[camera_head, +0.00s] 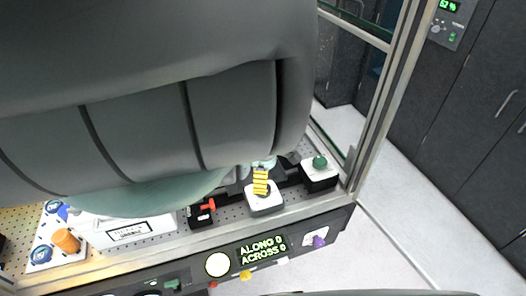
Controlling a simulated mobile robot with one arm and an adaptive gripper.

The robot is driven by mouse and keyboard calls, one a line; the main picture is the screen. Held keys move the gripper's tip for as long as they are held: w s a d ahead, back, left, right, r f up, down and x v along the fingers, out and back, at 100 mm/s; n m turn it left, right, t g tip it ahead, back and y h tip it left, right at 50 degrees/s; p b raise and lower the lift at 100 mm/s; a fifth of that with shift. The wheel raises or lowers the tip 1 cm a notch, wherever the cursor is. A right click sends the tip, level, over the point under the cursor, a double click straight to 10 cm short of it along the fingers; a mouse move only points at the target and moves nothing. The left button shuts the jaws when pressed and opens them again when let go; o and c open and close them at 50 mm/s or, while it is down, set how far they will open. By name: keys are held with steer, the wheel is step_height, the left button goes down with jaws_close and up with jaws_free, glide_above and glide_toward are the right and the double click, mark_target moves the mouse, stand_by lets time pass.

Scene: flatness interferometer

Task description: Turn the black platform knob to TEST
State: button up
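I cannot make out a black platform knob marked TEST; my own grey arm covers the upper left and middle of the view and hides much of the bench. A white block (265,207) with a yellow striped piece (260,182) stands on the perforated deck. Dark parts lie behind it, partly hidden by my arm. A black-and-white box with a green knob (319,162) stands to its right. I cannot make out my gripper or its fingers.
A black block with a red lever (207,206) and a white labelled box (128,233) stand to the left. The front panel carries a green display (262,249) and a purple knob (319,241). A metal frame post (386,97) rises at right. Pale floor is clear beyond.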

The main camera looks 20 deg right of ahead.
step_height(320, 180, up, 10)
steer(key=p, duration=0.3)
steer(key=shift+f, duration=0.15)
stand_by(0.3)
